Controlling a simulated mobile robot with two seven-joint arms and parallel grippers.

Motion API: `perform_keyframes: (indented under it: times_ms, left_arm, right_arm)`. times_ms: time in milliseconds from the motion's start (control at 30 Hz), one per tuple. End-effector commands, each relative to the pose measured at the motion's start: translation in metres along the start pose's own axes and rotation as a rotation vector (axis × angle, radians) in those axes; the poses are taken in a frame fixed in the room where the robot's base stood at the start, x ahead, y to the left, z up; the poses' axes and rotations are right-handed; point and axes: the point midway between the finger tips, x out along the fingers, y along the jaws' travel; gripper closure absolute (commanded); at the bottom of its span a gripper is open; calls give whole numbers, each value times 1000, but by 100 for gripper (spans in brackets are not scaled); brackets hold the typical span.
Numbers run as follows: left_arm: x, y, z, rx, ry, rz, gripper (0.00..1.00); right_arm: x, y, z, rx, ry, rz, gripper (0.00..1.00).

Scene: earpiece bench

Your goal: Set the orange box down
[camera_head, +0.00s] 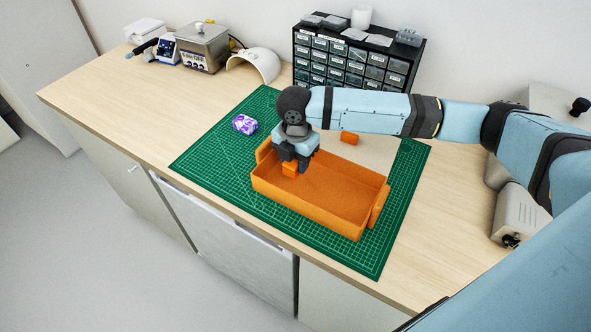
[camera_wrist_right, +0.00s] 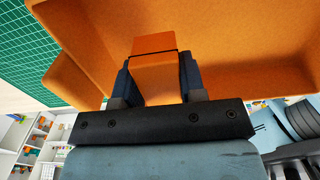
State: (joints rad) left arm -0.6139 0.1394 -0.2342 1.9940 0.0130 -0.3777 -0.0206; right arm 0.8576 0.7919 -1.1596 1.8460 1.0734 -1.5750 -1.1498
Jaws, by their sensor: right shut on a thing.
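My right gripper (camera_head: 288,161) points down over the left end of the orange tray (camera_head: 312,204), shut on a small orange box (camera_head: 290,170). In the right wrist view the box (camera_wrist_right: 154,80) sits between the two dark fingers of the gripper (camera_wrist_right: 160,82). The orange tray (camera_wrist_right: 225,40) fills much of the background there. I cannot tell whether the box touches the tray floor. The tray lies on a green cutting mat (camera_head: 220,155), with a handle at each end. My left gripper is not in view.
Another small orange piece (camera_head: 349,138) lies behind the tray near a beige sheet (camera_head: 378,152). A purple-and-white item (camera_head: 245,124) is left on the mat. A dark drawer cabinet (camera_head: 345,62) and a grey heated bath (camera_head: 203,48) stand at the back.

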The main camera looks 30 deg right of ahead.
Motion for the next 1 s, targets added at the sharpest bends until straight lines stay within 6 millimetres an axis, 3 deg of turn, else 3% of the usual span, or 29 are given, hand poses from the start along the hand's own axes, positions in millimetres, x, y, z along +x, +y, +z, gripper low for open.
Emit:
perform_keyframes:
  times_ms: [233, 633, 667, 767, 1000]
  left_arm:
    - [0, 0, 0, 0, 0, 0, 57]
    - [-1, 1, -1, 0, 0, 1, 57]
    - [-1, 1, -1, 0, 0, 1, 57]
    - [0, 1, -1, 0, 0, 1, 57]
    - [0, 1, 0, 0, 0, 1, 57]
  right_arm:
    - [35, -1, 0, 0, 1, -2, 85]
    - [41, 0, 0, 0, 1, -1, 85]
    - [41, 0, 0, 0, 1, 0, 58]
    - [41, 0, 0, 0, 1, 0, 37]
    - [41, 0, 0, 0, 0, 0, 37]
